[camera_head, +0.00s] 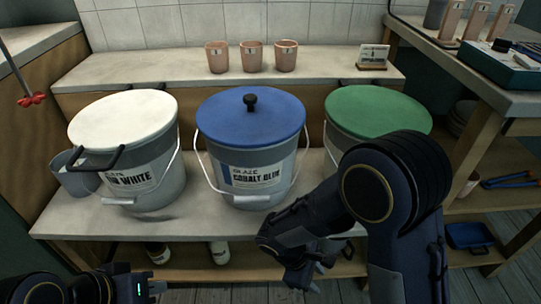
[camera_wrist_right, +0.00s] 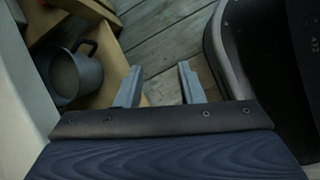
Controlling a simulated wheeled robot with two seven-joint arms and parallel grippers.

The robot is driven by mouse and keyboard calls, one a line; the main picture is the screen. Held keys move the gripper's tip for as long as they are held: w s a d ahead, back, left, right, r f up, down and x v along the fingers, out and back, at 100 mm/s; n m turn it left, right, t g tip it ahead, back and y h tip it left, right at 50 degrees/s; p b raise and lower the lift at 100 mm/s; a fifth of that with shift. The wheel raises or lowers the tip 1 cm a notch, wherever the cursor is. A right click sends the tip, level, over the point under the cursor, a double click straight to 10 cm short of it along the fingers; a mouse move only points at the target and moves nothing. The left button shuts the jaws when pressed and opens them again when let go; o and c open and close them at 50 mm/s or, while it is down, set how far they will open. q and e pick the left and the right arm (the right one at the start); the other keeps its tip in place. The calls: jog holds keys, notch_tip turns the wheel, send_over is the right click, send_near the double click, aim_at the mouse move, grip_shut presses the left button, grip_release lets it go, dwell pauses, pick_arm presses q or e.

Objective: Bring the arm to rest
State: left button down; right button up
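My right arm comes in from the lower right in the head view, bent at a large dark joint in front of the green-lidded bucket. Its gripper (camera_head: 301,275) hangs low before the front edge of the bench. In the right wrist view the two fingers of this gripper (camera_wrist_right: 160,85) stand apart with nothing between them, over the wooden floor. My left gripper (camera_head: 150,288) is at the bottom left edge of the head view, low before the bench. Only part of it shows, and its fingers are too cut off to judge.
White (camera_head: 123,118), blue (camera_head: 250,122) and green (camera_head: 378,110) lidded buckets stand on the bench (camera_head: 215,222). Several terracotta cups (camera_head: 251,57) stand on the back ledge. A grey mug (camera_wrist_right: 78,75) sits on a shelf beside my right gripper. A side table (camera_head: 470,55) stands right.

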jog(key=s+d+r+m+t+y, duration=0.3)
jog(key=s+d+r+m+y, duration=0.2)
jog(key=r+m, duration=0.3)
jog(key=s+d+r+m+t+y, duration=0.3)
jog(key=s+d+r+m+y, duration=0.3)
jog(key=r, duration=0.4)
notch_tip(320, 180, up, 37)
jog(key=a+m+h+p, duration=0.1)
jog(key=p, duration=3.6)
jog(key=shift+w+a+r, duration=0.15)
jog(key=shift+w+a, duration=0.05)
